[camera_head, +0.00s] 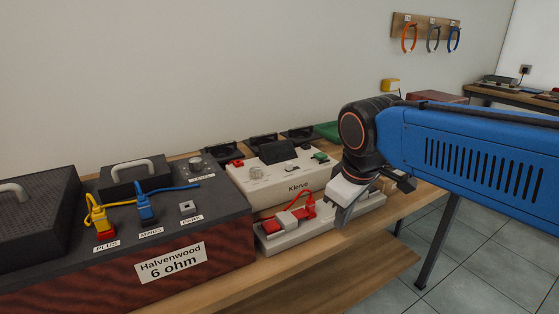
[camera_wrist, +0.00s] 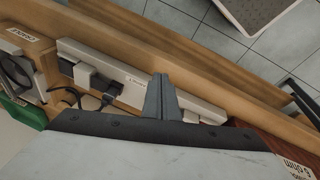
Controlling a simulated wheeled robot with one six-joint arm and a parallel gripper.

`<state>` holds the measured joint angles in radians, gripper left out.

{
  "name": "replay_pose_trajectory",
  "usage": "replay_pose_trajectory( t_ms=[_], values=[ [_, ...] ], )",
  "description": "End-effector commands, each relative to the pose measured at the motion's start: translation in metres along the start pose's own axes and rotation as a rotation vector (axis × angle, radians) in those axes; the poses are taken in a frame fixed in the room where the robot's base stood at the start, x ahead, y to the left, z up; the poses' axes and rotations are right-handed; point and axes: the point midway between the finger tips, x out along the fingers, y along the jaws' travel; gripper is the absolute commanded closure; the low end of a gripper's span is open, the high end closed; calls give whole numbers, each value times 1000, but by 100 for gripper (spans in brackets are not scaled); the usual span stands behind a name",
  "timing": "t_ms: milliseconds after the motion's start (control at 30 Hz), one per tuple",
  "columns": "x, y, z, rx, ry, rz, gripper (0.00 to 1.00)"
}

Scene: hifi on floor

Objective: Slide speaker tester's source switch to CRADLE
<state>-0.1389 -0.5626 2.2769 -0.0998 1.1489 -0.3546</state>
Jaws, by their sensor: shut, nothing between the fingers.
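A cream unit marked "Klerve" (camera_head: 296,188) stands on the wooden bench, with a knob, a red part and a green part on top. It looks like the speaker tester, but I cannot be sure. I cannot make out its source switch or a CRADLE mark in the head view. My gripper (camera_head: 343,217) is shut and empty, over the right part of the pale strip in front of that unit. In the wrist view my shut fingers (camera_wrist: 162,98) overlap the white strip (camera_wrist: 205,107); I cannot tell whether they touch it.
The pale strip (camera_head: 340,221) carries red and grey plugs and a red cable. A dark box marked "Halvenwood 6 ohm" (camera_head: 215,252) stands left, with yellow and blue plugs. Several dark stands (camera_head: 262,141) line the back. A white label (camera_wrist: 22,34) shows at left in the wrist view.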

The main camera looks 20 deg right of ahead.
Motion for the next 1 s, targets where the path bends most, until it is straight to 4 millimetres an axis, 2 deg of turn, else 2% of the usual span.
replay_pose_trajectory(
  t_ms=[33,533,767,1000],
  values=[
    [-5,3,-13,-58,-14,-1,100],
    [-50,18,-133,-659,-174,-5,100],
    [-63,12,-191,-923,-252,-19,100],
    [-73,-1,-247,-1173,-330,-39,100]
  ],
)
